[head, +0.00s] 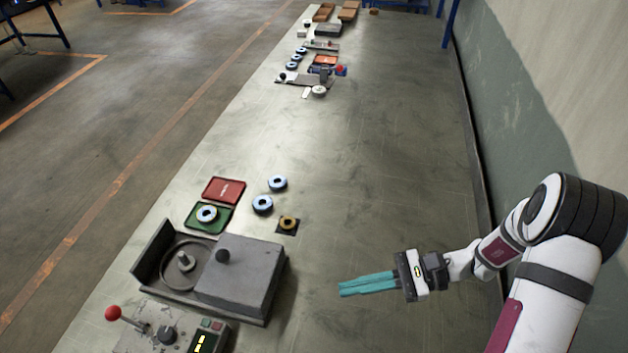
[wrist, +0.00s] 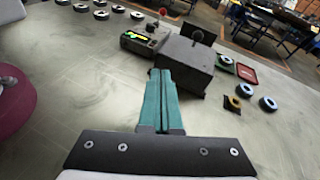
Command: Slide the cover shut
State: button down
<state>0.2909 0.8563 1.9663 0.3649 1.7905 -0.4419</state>
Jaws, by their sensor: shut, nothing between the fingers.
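A grey sliding cover (head: 240,275) with a dark round knob (head: 222,256) sits on the right part of a grey machine housing (head: 152,248). The left part of the housing is uncovered, and a round recess with a spindle (head: 184,261) shows there. In the wrist view the cover (wrist: 188,66) stands ahead of the fingertips, with its knob (wrist: 197,36) on top. My gripper (head: 341,288) has teal fingers, shut and empty, to the right of the cover and apart from it. The closed fingers also show in the wrist view (wrist: 160,72).
A control panel with a red-knobbed lever (head: 113,313) stands in front of the housing. Behind it lie a green tray (head: 192,219) with a disc, a red tray (head: 224,190), two loose discs (head: 262,204) and a yellow disc (head: 288,222). The table's right side is clear.

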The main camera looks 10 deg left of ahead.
jog(key=w+f+m+t+y, duration=0.1)
jog(key=f, duration=0.2)
jog(key=w+f+m+t+y, duration=0.1)
jog(key=f+m, duration=0.1)
jog(key=f, duration=0.1)
jog(key=w+f+m+t+y, duration=0.1)
jog(key=f+t, duration=0.1)
jog(key=f, duration=0.1)
jog(key=shift+w+d+m+y, duration=0.1)
jog(key=shift+d+m+y, duration=0.1)
jog(key=shift+m+y, duration=0.2)
jog(key=shift+a+f+t, duration=0.1)
jog(key=shift+f+t, duration=0.2)
send_near(256, 271)
jog(key=a+f, duration=0.1)
jog(key=w+a+f, duration=0.1)
jog(key=a+f, duration=0.1)
jog(key=shift+w+a, duration=0.1)
jog(key=shift+w, duration=0.05)
jog(key=a, duration=0.7)
jog(key=shift+a, duration=0.3)
